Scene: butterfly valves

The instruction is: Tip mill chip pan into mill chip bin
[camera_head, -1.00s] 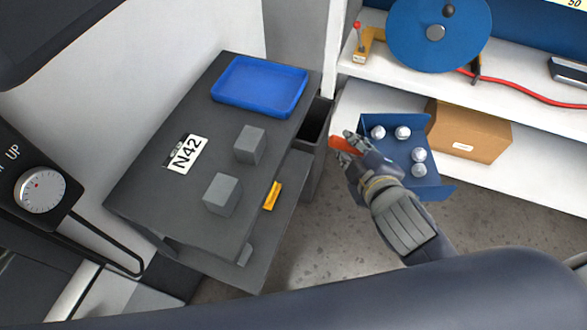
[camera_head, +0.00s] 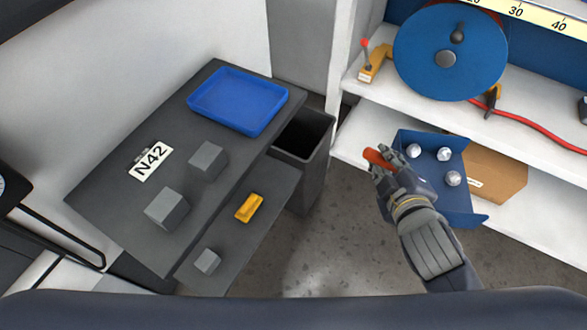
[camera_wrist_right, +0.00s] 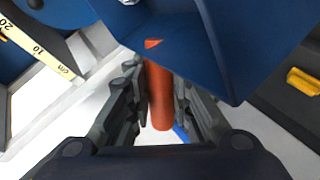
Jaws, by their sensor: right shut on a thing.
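The mill chip pan (camera_head: 458,203) is a blue open pan with an orange handle, at the right in the head view. Silver ball-shaped pieces (camera_head: 444,153) lie in it. My right gripper (camera_head: 380,158) is shut on the orange handle. The wrist view shows the handle (camera_wrist_right: 160,95) between the fingers, with the blue pan (camera_wrist_right: 205,45) beyond it. The mill chip bin (camera_head: 303,158) looks to be the dark open-topped bin beside the grey table. The pan is apart from it, to its right. The bin's inside is dark. My left gripper is out of view.
A grey two-level table (camera_head: 110,185) holds a blue tray (camera_head: 240,98), grey blocks (camera_head: 207,160), an N42 label (camera_head: 150,160) and a yellow piece (camera_head: 249,208). White shelves (camera_head: 365,135) with a blue reel (camera_head: 450,50) and cardboard box (camera_head: 500,180) stand behind the pan. Floor is clear between.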

